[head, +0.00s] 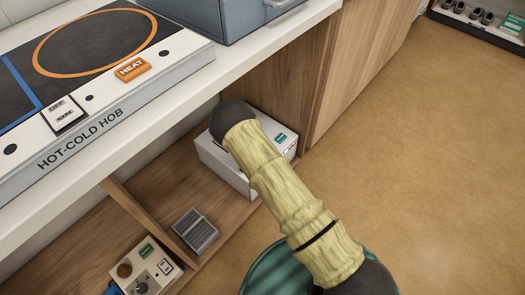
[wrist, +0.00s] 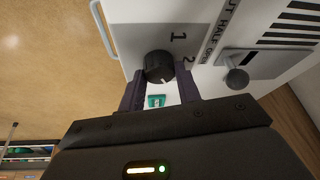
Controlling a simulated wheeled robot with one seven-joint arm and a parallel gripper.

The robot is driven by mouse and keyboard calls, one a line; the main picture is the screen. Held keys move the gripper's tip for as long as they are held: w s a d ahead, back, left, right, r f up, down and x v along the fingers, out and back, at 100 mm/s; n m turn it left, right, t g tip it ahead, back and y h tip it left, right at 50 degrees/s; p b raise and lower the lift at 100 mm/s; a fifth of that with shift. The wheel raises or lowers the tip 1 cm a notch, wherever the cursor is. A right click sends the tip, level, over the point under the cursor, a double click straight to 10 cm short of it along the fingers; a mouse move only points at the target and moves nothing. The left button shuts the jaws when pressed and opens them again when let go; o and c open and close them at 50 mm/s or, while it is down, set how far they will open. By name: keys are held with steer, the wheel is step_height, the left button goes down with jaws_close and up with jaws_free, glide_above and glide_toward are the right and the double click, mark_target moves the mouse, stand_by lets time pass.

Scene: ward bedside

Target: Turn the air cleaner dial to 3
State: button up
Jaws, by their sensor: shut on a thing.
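In the wrist view a black round dial (wrist: 159,64) sits on a grey panel of the white air cleaner (wrist: 128,38). The numbers 1 and 2 are printed beside the dial; no 3 is visible. A small pale mark shows on the dial's lower edge. My gripper (wrist: 159,76) has one finger on each side of the dial and is shut on it. In the head view a white box (head: 217,158) with a green label, apparently the air cleaner, stands on the low shelf. My arm covers part of it and hides the gripper and dial.
A knob on a slider plate (wrist: 237,78) is close to the right finger. In the head view the hot-cold hob (head: 110,98) lies on the counter above. A control box (head: 128,286) and a grey ribbed block (head: 195,231) are lower left.

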stand_by(0.4)
steer(key=o, duration=1)
